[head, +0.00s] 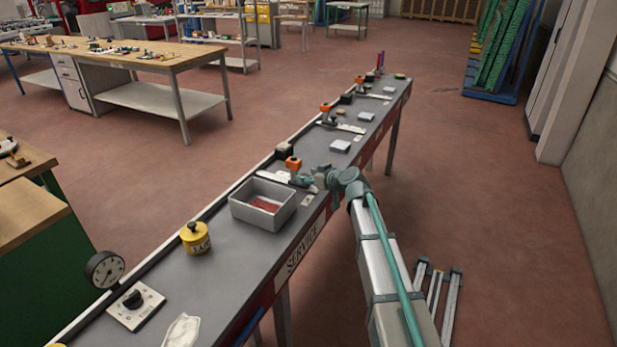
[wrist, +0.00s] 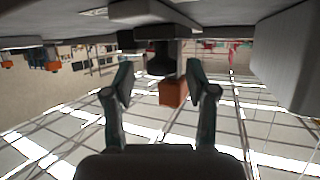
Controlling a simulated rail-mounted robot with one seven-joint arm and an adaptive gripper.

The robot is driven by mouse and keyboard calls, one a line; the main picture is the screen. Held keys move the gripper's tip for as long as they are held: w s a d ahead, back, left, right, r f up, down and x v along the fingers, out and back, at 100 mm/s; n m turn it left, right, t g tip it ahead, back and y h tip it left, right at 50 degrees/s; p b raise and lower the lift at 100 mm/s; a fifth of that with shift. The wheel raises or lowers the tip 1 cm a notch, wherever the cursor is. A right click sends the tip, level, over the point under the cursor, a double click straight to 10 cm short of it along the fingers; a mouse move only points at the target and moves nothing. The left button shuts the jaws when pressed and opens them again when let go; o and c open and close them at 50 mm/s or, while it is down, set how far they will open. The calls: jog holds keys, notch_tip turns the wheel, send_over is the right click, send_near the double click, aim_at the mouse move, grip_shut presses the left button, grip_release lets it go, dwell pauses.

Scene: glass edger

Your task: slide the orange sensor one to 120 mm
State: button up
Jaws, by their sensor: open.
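Orange sensors sit on dark posts along the long grey bench. The nearest orange sensor (head: 293,163) stands just behind the grey tray, by a pale scale strip. Another orange sensor (head: 325,107) and a third one (head: 360,80) stand farther along. I cannot read a scale or number on them. My gripper (head: 311,180) is low over the bench, close to the nearest sensor. In the wrist view, which looks upside down, my gripper (wrist: 160,78) is open. The orange sensor (wrist: 173,92) and its dark post (wrist: 163,58) show between the fingers, with no clear contact visible.
A grey tray (head: 248,216) with something red inside stands beside my gripper; its wall fills the right of the wrist view. A yellow canister (head: 195,238), a gauge (head: 104,270) and a knob plate (head: 135,305) are nearer. Dark blocks stand along the bench's far edge.

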jog(key=v, duration=1.1)
jog(key=shift+s+d, duration=0.25)
jog(key=shift+r, duration=0.15)
jog(key=s+d+f+m+g+h, duration=0.25)
jog(key=s+f, duration=0.45)
jog(key=f, duration=0.4)
jog(key=s+d+f+m+g+h, duration=0.25)
jog(key=s+f, duration=0.45)
jog(key=f, duration=0.5)
jog(key=s+d+f+m+g+h, duration=0.1)
jog(key=s+d+f+m+g, duration=0.25)
jog(key=s+f, duration=0.55)
jog(key=s+d+f+g+h, duration=0.1)
jog(key=s+d+f+g, duration=0.1)
jog(key=s+f, duration=0.5)
jog(key=s+d+f+g+h, duration=0.1)
jog(key=s+d+f+g, duration=0.2)
jog(key=s, duration=1.4)
jog(key=s+d+f+g+h, duration=0.1)
jog(key=s+d+f+g, duration=0.2)
jog(key=s+f, duration=0.7)
jog(key=shift+s+d+f+h, duration=0.3)
jog(key=shift+s+f, duration=0.1)
jog(key=shift+s, duration=0.6)
